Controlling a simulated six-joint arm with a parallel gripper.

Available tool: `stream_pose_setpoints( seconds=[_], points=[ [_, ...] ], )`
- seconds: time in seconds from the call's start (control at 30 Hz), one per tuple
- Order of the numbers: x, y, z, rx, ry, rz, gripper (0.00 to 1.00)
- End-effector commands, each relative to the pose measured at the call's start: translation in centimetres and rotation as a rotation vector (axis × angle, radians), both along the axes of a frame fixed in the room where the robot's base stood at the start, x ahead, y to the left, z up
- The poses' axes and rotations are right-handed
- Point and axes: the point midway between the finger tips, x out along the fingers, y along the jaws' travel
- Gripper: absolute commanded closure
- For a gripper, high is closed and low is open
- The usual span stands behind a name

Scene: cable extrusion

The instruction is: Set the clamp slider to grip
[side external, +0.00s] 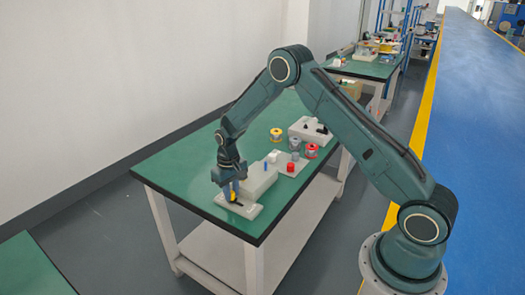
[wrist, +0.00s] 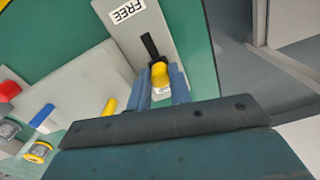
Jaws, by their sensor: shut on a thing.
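The clamp slider has a yellow knob (wrist: 160,75) on a light grey plate (wrist: 135,28) with a dark slot (wrist: 150,45) and a label reading FREE at its far end. In the wrist view my gripper (wrist: 160,82) has its two blue fingers on either side of the yellow knob, shut on it. The knob is at the slot end nearest my gripper, away from the FREE label. In the side view my gripper (side external: 233,190) is down at the plate (side external: 252,211) near the table's front corner. Any GRIP label is hidden.
A grey block (side external: 258,180) stands beside the slider plate, with a blue piece (wrist: 42,115) next to it. A red knob (side external: 290,167) and several spools, one yellow (side external: 276,134), stand farther back on the green table (side external: 175,170). The table edge is close to the plate.

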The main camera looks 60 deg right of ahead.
Motion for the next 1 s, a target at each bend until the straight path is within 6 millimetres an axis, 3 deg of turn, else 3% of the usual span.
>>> stream_pose_setpoints(
  seconds=[0.07,0.1,0.2,0.67,1.0],
  points=[
    [0.6,0.0,0.1,-0.001,-0.021,0.002,1.0],
    [0.6,0.0,0.1,-0.001,-0.02,0.002,0.74],
    [0.5,0.0,0.1,-0.002,-0.018,0.002,0.58],
    [0.4,0.0,0.7,-0.001,-0.014,0.001,0.58],
    [0.4,0.0,4.6,-0.001,-0.017,0.001,0.58]
  ],
)
